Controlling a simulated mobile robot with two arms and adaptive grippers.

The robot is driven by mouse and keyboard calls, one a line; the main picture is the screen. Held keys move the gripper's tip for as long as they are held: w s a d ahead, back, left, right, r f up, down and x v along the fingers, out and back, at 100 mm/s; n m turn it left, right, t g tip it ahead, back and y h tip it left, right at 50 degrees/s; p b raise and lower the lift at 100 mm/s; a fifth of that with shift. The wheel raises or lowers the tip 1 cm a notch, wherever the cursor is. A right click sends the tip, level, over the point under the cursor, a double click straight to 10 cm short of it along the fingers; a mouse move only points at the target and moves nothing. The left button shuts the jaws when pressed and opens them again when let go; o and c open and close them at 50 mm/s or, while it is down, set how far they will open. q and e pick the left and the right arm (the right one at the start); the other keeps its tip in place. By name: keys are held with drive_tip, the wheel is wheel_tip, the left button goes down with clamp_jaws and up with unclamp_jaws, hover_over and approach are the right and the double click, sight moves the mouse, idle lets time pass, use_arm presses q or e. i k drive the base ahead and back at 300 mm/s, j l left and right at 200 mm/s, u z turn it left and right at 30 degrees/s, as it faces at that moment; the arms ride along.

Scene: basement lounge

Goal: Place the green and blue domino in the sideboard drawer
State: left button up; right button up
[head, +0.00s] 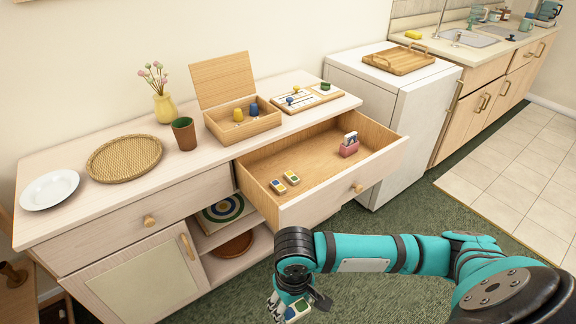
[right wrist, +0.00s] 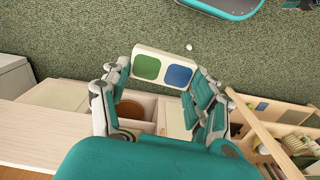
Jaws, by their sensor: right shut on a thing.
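The green and blue domino (right wrist: 163,68) is a white tile with one green and one blue square. My right gripper (right wrist: 160,80) is shut on it, with fingers at both ends of the tile. In the head view the domino (head: 297,310) shows at the bottom, in my right gripper (head: 289,305), below and in front of the drawer. The sideboard drawer (head: 317,178) is pulled open. Two other dominoes, one (head: 278,187) beside the other (head: 292,177), lie on its floor near the left front. My left gripper is not in view.
A pink holder with cards (head: 349,148) stands in the drawer's right part. On the sideboard top (head: 75,217) are an open wooden box (head: 243,124), a brown cup (head: 184,133), a woven tray (head: 124,158) and a white plate (head: 49,190). The drawer's middle is free.

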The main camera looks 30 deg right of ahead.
sight(326, 170)
drive_tip(key=l+u, duration=0.35)
drive_tip(key=l, duration=0.55)
drive_tip(key=l+u, duration=0.3)
drive_tip(key=l, duration=0.65)
